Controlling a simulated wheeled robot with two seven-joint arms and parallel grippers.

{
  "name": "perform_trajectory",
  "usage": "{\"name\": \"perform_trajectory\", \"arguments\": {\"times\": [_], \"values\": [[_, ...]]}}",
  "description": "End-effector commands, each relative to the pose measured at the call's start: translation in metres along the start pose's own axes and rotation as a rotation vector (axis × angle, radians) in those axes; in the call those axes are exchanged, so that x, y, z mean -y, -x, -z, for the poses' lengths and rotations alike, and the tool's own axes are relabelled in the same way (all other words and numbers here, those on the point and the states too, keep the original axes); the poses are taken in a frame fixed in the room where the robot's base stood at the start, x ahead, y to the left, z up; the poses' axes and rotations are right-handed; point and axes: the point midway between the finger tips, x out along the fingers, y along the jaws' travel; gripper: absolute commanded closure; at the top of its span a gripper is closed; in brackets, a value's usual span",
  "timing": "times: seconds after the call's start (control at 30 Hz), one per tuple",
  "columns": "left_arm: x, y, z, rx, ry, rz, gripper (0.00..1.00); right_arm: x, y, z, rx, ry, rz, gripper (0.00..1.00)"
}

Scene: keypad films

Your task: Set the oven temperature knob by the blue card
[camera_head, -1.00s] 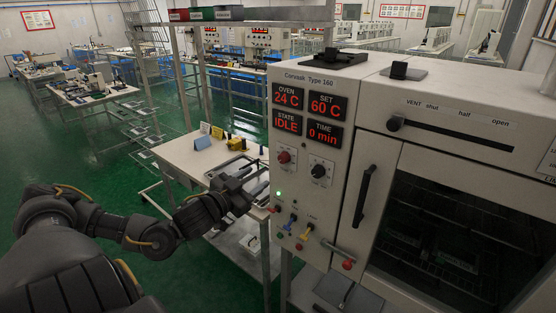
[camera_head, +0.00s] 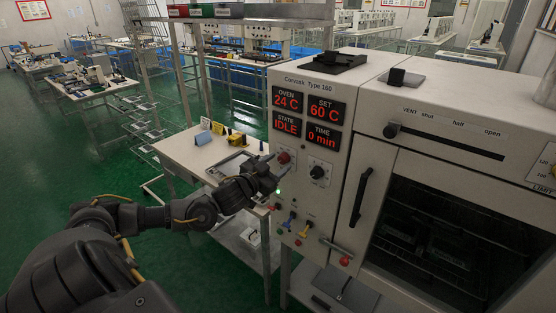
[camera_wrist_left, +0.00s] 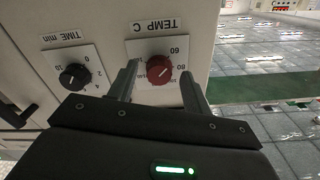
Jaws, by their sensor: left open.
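The red temperature knob (camera_head: 284,157) is on the oven's (camera_head: 349,96) front panel, below the displays; OVEN reads 24 C and SET reads 60 C. It also shows in the left wrist view (camera_wrist_left: 160,69) under the TEMP C label. My left gripper (camera_head: 274,165) is open, its fingertips close to this knob. In the wrist view the fingers stand to either side of the knob; I cannot tell whether they touch it. The blue card (camera_head: 203,138) stands on the side table; its writing is too small to read. My right gripper is out of view.
The black time knob (camera_head: 317,172) is just right of the temperature knob. Small coloured levers (camera_head: 290,219) stick out below. The oven's door handle (camera_head: 361,197) is farther right.

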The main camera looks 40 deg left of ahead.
Motion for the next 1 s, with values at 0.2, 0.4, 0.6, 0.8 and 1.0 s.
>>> {"name": "perform_trajectory", "arguments": {"times": [0.2, 0.4, 0.6, 0.8, 1.0], "values": [[-0.0003, -0.0073, -0.0001, 0.001, 0.0, -0.001, 0.51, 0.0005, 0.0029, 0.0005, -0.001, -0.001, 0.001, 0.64], [-0.0004, -0.0072, -0.0005, 0.001, 0.0, -0.001, 0.53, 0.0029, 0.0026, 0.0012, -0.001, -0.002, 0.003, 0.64], [-0.0003, -0.007, -0.0004, 0.001, 0.0, -0.001, 0.79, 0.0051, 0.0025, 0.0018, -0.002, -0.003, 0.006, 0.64], [-0.0003, -0.007, -0.0004, 0.001, -0.001, 0.0, 0.95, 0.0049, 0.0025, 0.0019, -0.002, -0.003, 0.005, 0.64], [-0.0002, -0.0069, -0.0008, 0.001, -0.031, 0.0, 0.95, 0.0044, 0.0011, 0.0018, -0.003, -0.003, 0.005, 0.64]]}}
